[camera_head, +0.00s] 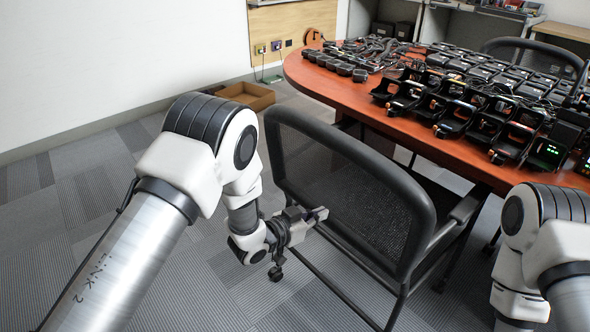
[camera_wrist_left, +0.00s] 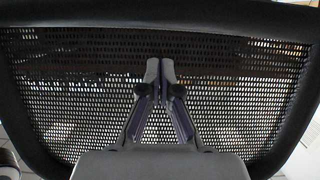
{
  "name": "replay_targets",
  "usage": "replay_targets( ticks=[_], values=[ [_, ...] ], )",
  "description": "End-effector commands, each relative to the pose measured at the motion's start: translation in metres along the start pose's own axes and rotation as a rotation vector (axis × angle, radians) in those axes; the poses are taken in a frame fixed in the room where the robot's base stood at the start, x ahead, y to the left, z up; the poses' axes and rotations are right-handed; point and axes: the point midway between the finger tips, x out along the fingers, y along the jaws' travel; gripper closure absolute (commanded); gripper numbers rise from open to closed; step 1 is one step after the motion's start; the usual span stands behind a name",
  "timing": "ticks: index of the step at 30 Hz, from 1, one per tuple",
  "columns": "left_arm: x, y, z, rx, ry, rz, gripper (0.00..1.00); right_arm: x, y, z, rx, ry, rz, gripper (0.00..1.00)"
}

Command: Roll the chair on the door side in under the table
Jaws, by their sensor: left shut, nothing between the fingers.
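A black mesh-backed chair (camera_head: 345,190) stands at the near side of the reddish-brown table (camera_head: 335,88), its back toward me. Its armrest and seat side reach toward the table edge. My left gripper (camera_head: 322,214) is shut and empty at the lower left of the chair's backrest. In the left wrist view the mesh backrest (camera_wrist_left: 80,100) fills the picture behind the shut fingers (camera_wrist_left: 160,65); whether they touch it I cannot tell. My right arm shows at the lower right of the head view, but its gripper is out of the picture.
The table top is crowded with black radios and chargers (camera_head: 450,105). Another dark chair (camera_head: 530,44) stands at the far side. An open cardboard box (camera_head: 248,96) lies on the floor by the wall. Grey carpet (camera_head: 60,205) is clear at the left.

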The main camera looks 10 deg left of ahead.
Motion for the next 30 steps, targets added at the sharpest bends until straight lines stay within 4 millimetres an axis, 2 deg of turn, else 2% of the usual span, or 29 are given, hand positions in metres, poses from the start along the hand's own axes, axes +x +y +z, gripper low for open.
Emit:
replay_targets(
  ticks=[16,30],
  values=[
    [0.054,0.0,-0.014,0.002,0.004,0.001,1.0,0.006,0.0,0.0,0.0,0.0,0.0,1.0],
    [0.063,0.0,-0.016,0.001,0.003,0.001,1.0,0.008,0.0,0.0,0.0,0.0,0.0,1.0]
  ],
)
